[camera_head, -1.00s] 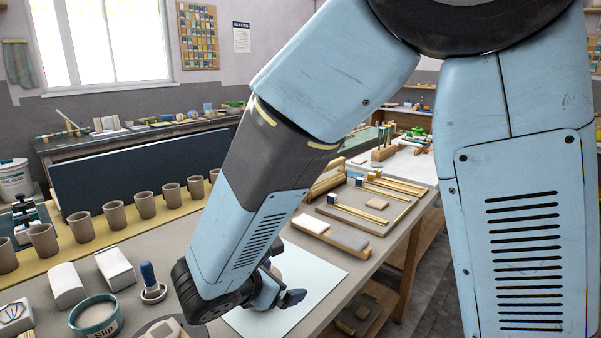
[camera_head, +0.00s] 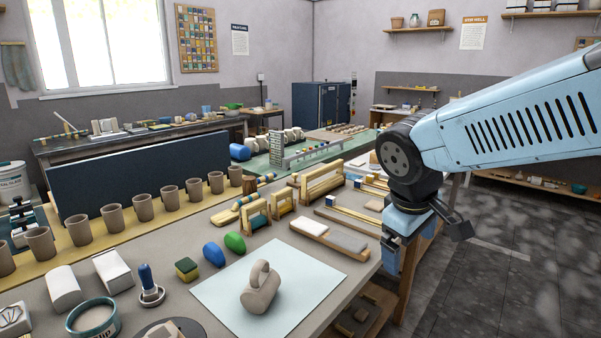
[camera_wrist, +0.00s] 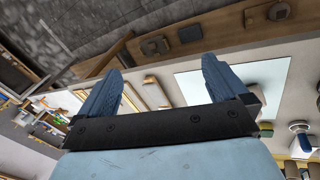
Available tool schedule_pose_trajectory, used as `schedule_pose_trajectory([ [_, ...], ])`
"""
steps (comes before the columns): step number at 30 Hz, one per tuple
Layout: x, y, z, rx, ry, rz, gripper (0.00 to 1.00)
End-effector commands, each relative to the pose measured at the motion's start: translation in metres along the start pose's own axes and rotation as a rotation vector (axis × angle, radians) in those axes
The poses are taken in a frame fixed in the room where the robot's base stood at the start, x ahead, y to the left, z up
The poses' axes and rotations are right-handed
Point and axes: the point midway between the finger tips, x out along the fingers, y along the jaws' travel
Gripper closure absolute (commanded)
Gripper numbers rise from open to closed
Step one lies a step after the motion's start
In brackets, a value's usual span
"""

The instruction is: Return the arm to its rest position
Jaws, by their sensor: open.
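My gripper (camera_head: 425,243) hangs over the right edge of the worktable (camera_head: 217,208) in the head view, with its two dark blue fingers spread and nothing between them. My arm reaches it from the right side of the picture. In the wrist view my gripper (camera_wrist: 160,75) also shows open and empty, above the table edge and the lower shelf. A brown clay mug with a loop handle (camera_head: 262,294) rests on a pale sheet (camera_head: 318,268), apart from my gripper and to its left. The sheet also shows in the wrist view (camera_wrist: 200,88), partly hidden by a finger.
A row of brown cups (camera_head: 143,207) stands at the back left. Blue (camera_head: 214,253) and green (camera_head: 235,242) lumps lie behind the sheet. The grey floor (camera_head: 500,280) on the right is clear.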

Motion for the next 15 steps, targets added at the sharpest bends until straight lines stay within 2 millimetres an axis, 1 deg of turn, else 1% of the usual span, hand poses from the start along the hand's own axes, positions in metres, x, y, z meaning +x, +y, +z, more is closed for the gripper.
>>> schedule_pose_trajectory([
  [1, -0.006, 0.006, 0.009, 0.084, 0.028, -0.014, 0.0],
  [3, -0.015, 0.01, 0.019, 0.196, 0.068, -0.039, 0.0],
  [9, -0.038, 0.018, 0.042, 0.481, 0.184, -0.093, 0.0],
  [12, -0.046, 0.02, 0.049, 0.58, 0.229, -0.109, 0.0],
  [15, -0.051, 0.022, 0.054, 0.641, 0.259, -0.119, 0.0],
])
